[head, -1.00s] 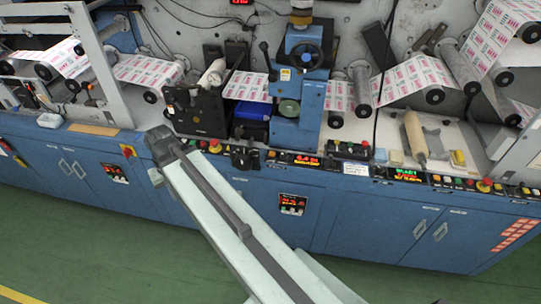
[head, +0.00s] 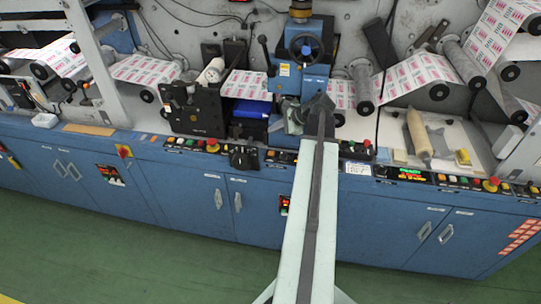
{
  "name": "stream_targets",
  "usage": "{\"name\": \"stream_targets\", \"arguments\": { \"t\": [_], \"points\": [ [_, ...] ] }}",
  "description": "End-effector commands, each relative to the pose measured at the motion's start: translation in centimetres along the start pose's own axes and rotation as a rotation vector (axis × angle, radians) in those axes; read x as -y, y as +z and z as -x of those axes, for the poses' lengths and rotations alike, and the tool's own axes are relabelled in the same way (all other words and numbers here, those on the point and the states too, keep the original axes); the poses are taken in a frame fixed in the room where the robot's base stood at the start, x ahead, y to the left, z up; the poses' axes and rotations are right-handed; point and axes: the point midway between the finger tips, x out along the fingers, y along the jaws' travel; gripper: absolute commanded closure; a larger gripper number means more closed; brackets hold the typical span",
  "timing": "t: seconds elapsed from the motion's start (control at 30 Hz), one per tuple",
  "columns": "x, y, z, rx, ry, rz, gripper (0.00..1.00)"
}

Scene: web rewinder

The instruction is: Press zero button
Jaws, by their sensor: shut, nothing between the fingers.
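The zero button cannot be told apart, as the button labels are too small to read. A row of small coloured buttons (head: 192,145) runs along the front ledge of the blue machine. Another button box (head: 356,150) with a red button sits just right of my arm. My gripper (head: 316,104) is at the far end of my arm, in front of the blue press unit, above the ledge in the picture. It is shut and empty; its fingers are hard to make out.
A black knob box (head: 242,157) sits on the ledge left of my arm. A green-lit display (head: 407,174) and a red emergency stop (head: 491,184) are to the right. The blue press unit (head: 303,50) stands behind my gripper. Green floor (head: 130,240) is clear in front.

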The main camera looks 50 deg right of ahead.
Motion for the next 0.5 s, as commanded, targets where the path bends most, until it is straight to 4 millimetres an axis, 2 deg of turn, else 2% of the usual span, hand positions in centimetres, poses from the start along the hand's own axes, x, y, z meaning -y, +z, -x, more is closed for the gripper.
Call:
{"name": "stream_targets", "arguments": {
  "t": [0.27,0.5],
  "points": [
    [-0.2,-0.1,-0.2,0.0,0.002,0.003,1.0],
    [-1.4,-1.3,-1.8,-0.001,0.002,0.003,1.0]
  ]
}}
